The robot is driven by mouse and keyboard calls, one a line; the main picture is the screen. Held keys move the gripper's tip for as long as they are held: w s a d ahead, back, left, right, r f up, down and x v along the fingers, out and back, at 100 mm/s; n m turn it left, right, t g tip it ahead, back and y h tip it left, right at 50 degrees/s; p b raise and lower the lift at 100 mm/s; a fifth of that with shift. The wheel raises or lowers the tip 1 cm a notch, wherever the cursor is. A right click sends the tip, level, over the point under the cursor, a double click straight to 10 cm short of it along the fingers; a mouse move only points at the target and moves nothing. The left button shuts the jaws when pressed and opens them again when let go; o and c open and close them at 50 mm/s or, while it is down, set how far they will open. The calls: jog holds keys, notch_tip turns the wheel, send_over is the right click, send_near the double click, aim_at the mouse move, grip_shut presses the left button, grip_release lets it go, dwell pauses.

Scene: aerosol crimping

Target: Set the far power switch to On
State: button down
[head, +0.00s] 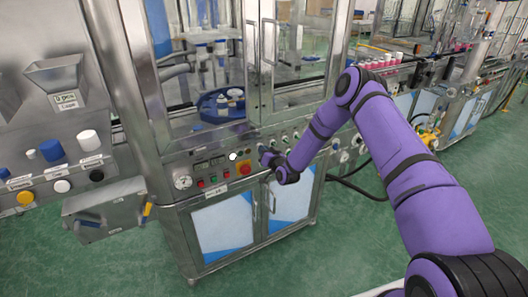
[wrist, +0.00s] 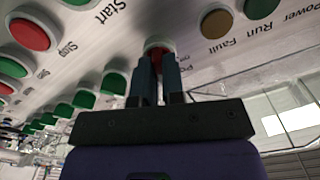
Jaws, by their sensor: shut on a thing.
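My gripper (wrist: 159,62) reaches up to a control panel in the wrist view. Its two dark fingers are shut on a red switch knob (wrist: 157,45) with a pale ring around its base. A label beginning "Po" shows beside this knob, partly hidden by the fingers. The switch's set position cannot be read.
Beside the knob are a red button (wrist: 29,34), a green button (wrist: 262,7) and an orange lamp (wrist: 216,22). The green floor in front is clear.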

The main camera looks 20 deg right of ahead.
jog(key=shift+m, duration=0.7)
jog(key=c, duration=1.2)
grip_release()
jog(key=v, duration=1.1)
jog(key=shift+w, duration=0.1)
